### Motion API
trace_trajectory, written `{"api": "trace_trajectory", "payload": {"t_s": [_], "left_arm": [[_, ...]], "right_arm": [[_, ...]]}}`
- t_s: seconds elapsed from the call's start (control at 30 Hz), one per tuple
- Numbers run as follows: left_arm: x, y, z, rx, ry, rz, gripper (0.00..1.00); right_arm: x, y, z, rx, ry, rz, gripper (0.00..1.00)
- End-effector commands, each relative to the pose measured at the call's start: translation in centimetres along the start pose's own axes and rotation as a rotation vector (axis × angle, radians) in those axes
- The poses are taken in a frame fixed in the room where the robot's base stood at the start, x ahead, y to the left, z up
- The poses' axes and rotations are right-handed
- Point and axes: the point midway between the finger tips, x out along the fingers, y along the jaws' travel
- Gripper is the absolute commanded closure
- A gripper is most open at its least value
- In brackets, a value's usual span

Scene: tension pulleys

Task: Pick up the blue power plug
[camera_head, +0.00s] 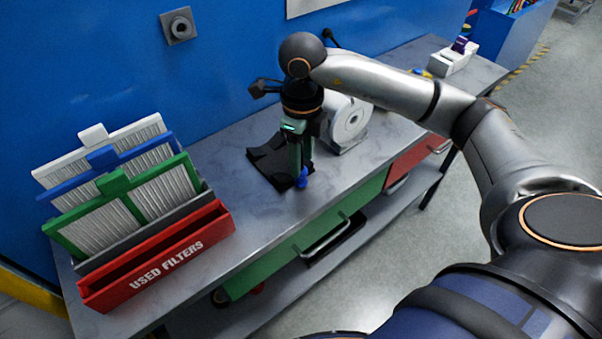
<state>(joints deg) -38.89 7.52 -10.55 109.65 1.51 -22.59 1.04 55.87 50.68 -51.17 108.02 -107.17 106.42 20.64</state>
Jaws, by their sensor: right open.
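The gripper hides part of the plug and base. My left gripper is not in view.
A red "USED FILTERS" bin (160,262) and framed filters (120,190) stand left on the grey workbench (240,205). A white roll-shaped device (350,122) stands close right of the gripper. A blue wall (100,70) rises behind. A white dispenser (452,62) is at the far end.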

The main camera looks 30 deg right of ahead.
Motion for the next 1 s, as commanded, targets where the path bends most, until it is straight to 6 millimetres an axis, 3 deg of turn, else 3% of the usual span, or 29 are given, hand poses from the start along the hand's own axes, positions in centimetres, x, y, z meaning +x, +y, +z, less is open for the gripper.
{"api": "trace_trajectory", "payload": {"t_s": [0.2, 0.5, 0.93, 1.0], "left_arm": [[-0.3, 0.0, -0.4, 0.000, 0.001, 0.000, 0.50], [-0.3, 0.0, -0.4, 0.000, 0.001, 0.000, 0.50], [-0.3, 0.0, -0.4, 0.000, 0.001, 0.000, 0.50], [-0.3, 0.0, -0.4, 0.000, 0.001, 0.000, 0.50]], "right_arm": [[3.1, 0.2, 0.0, 0.000, 0.002, 0.002, 0.52], [3.7, 0.2, 0.1, -0.001, 0.000, 0.001, 0.52], [3.6, 0.2, 0.1, -0.001, -0.001, 0.001, 1.00], [3.6, 0.2, 0.1, -0.001, -0.001, 0.001, 1.00]]}}
